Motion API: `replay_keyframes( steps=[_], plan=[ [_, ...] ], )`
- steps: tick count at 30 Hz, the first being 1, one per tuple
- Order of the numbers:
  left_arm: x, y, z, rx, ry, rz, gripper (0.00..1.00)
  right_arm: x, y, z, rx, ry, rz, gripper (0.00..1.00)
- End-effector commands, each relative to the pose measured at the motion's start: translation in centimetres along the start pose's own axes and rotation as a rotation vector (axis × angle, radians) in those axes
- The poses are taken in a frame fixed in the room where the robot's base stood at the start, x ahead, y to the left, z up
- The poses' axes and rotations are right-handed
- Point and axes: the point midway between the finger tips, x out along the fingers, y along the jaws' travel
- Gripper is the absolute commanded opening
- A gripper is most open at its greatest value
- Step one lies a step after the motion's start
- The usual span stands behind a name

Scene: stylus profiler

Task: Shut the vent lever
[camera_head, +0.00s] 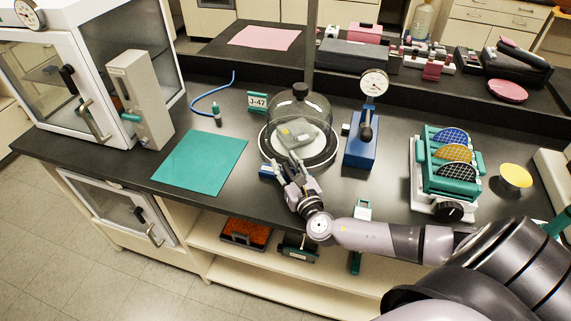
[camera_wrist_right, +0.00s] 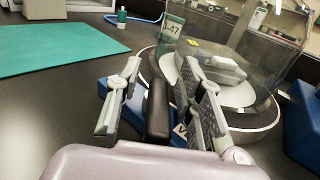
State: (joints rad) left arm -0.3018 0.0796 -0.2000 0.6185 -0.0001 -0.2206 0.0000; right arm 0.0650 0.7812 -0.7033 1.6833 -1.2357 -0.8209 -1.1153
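A black lever handle (camera_wrist_right: 157,112) on a small blue base (camera_wrist_right: 135,100), apparently the vent lever, stands in front of the glass bell jar (camera_head: 297,112). In the head view, part of the blue base (camera_head: 267,171) shows beside my gripper, which hides the handle. My right gripper (camera_head: 285,168) reaches in from the lower right. In the right wrist view its fingers (camera_wrist_right: 165,85) are apart, one on each side of the handle, with a gap on the left; contact on the right is unclear. The jar covers a grey device (camera_head: 296,132). My left gripper is not in view.
A blue block with a dial gauge and black-knobbed lever (camera_head: 362,145) stands right of the jar. A teal mat (camera_head: 200,160) lies left, with a small bottle (camera_head: 217,116) behind it. A wafer rack (camera_head: 447,170) stands further right.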

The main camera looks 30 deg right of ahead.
Motion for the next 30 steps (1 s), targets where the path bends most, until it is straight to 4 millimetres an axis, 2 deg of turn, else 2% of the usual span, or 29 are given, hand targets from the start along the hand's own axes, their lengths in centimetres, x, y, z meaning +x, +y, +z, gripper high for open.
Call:
replay_keyframes(
  steps=[2,17,30],
  plan=[
    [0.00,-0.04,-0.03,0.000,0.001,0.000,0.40,-0.03,0.01,-0.01,0.000,0.000,0.000,0.33],
    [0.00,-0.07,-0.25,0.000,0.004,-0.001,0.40,-0.05,-0.01,0.00,0.000,0.000,0.000,0.00],
    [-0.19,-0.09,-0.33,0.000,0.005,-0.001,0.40,-0.06,0.06,0.04,0.003,0.000,-0.019,0.00]
  ],
)
